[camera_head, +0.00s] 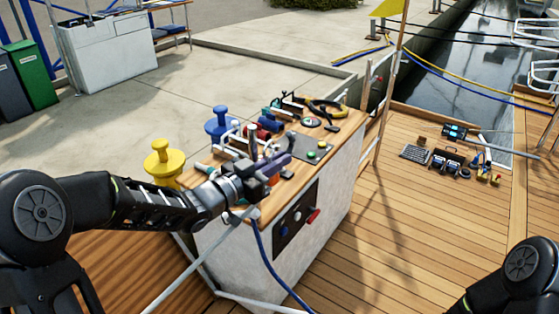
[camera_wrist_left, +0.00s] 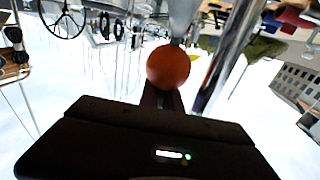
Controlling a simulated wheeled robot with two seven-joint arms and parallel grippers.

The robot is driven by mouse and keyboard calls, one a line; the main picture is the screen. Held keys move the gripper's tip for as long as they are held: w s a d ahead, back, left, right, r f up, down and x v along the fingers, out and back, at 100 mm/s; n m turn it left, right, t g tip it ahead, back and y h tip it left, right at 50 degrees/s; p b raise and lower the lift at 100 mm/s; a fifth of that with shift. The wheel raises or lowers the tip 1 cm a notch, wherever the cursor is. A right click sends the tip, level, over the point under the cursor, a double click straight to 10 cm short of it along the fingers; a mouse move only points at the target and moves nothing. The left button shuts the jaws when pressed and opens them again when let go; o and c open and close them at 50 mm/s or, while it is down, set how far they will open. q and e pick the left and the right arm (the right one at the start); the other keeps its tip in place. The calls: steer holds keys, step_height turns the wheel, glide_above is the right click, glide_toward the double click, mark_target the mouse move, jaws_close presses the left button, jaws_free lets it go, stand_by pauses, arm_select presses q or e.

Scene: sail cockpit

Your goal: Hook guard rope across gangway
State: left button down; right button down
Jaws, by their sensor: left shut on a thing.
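My left gripper (camera_head: 275,172) is over the near end of the white console's wooden top. It is shut on a small orange ball (camera_wrist_left: 168,67), which sits at its fingers in the left wrist view. A blue rope (camera_head: 264,258) runs from just below this gripper down the console's near side and out at the bottom edge. I cannot tell whether the ball is joined to this rope. The hook and the gangway's fixing point cannot be made out. My right gripper is out of view; only part of my right arm shows at the bottom right.
Tools and a keypad (camera_head: 415,153) lie on the right deck. The deck (camera_head: 420,235) in front is clear.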

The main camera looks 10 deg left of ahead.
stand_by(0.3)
arm_select(q)
steer(key=c, duration=1.5)
jaws_free()
steer(key=shift+o, duration=0.2)
steer(key=v, duration=0.7)
steer(key=shift+s+a+p, duration=0.2)
steer(key=shift+s+p, duration=0.1)
steer(key=shift+p, duration=0.05)
